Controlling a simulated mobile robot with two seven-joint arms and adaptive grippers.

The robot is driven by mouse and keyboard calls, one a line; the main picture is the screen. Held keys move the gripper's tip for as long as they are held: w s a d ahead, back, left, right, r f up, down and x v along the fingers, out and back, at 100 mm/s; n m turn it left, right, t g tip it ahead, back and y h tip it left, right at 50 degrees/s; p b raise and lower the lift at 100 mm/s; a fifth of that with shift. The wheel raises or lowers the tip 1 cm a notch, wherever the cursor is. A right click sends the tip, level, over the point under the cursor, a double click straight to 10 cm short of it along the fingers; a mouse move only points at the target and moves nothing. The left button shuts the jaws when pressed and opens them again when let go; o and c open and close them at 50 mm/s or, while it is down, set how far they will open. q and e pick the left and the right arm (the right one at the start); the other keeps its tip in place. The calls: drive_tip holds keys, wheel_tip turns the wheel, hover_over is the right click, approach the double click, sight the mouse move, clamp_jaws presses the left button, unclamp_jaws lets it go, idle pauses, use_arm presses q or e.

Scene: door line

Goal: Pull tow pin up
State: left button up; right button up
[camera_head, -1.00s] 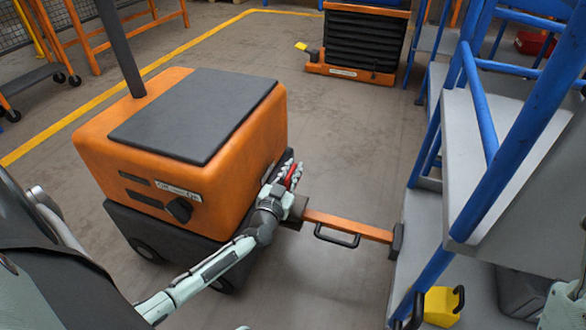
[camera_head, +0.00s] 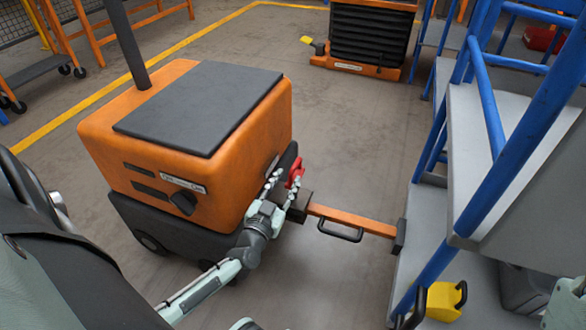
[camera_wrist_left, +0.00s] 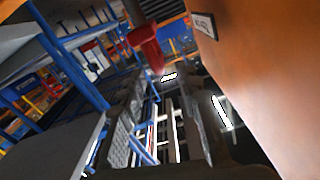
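The red tow pin handle (camera_head: 296,177) stands at the hitch on the side of the orange tug (camera_head: 190,140), where the orange tow bar (camera_head: 350,220) meets it. My left gripper (camera_head: 284,182) is right beside the pin, its fingers reaching up toward it. In the left wrist view the red pin (camera_wrist_left: 147,48) shows ahead of the fingertips, above the gap between the fingers. That gripper is open, and nothing shows between its fingers. The lower part of the pin is hidden in the head view.
A blue-framed grey step platform (camera_head: 480,150) stands at the right, at the far end of the tow bar. A yellow block (camera_head: 440,303) sits near its foot. A black and orange lift cart (camera_head: 368,40) stands at the back. The floor between is clear.

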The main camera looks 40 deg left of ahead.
use_arm(q)
drive_tip(key=v, duration=0.4)
drive_tip(key=shift+s, duration=0.1)
idle(0.4)
